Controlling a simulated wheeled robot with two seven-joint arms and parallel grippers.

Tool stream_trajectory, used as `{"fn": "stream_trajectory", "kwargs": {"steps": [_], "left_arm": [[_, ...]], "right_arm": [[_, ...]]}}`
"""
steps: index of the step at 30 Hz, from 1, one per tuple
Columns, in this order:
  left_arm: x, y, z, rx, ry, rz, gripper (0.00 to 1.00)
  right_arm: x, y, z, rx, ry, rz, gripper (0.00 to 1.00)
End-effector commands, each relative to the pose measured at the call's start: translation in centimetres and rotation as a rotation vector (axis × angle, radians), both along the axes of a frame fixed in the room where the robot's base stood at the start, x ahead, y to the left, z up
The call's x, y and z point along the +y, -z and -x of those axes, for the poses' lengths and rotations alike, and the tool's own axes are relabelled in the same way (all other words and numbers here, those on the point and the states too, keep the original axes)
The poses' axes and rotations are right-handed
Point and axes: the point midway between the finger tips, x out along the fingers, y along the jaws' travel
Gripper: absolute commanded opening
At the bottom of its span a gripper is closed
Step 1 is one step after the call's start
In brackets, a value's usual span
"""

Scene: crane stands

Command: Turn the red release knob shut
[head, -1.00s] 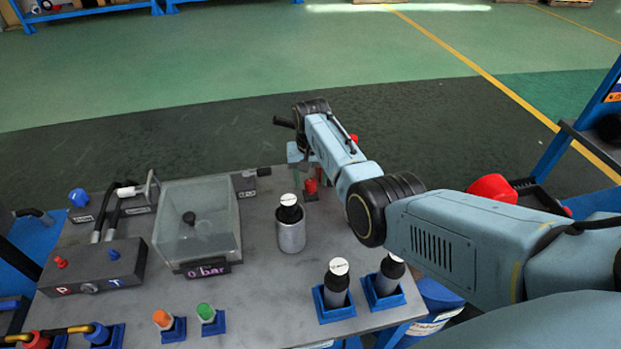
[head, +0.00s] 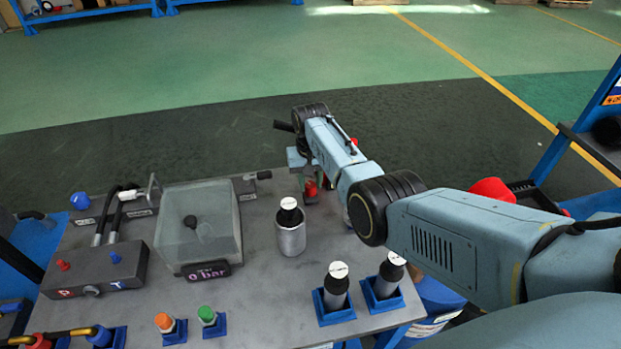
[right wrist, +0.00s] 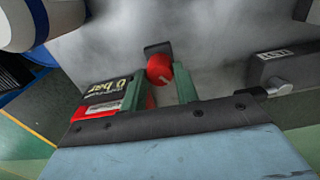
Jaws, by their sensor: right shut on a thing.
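The red release knob (right wrist: 159,68) sits between the two green fingers of my right gripper (right wrist: 161,76) in the right wrist view. The fingers are shut on it from both sides. In the head view a bit of the red knob (head: 311,188) shows at the bench's far edge, below my right gripper (head: 303,182), and the wrist partly hides it. A dark bracket stands just behind the knob in the wrist view. My left gripper is not in view.
The grey bench top (head: 255,275) carries a clear box (head: 197,225) with a "0 bar" display (head: 207,270), a silver cylinder (head: 291,238), a hose block (head: 95,271) and dark bottles in blue holders (head: 335,300). The bench front middle is free.

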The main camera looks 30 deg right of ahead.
Motion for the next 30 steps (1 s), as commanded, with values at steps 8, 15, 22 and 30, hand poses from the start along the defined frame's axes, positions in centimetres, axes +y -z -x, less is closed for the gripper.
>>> {"fn": "stream_trajectory", "kwargs": {"steps": [8, 15, 22, 30], "left_arm": [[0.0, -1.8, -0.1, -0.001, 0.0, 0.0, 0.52], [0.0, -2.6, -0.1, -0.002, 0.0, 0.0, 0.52], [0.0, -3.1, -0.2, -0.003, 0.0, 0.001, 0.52], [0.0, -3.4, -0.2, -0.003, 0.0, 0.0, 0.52]], "right_arm": [[-0.1, -0.2, 0.0, 0.003, -0.235, 0.002, 0.07], [-0.1, -0.2, 0.0, 0.0, -0.464, 0.002, 0.07], [0.0, -0.1, 0.0, 0.001, -0.682, 0.001, 0.07], [0.0, -0.1, 0.0, 0.001, -0.938, 0.002, 0.07]]}}
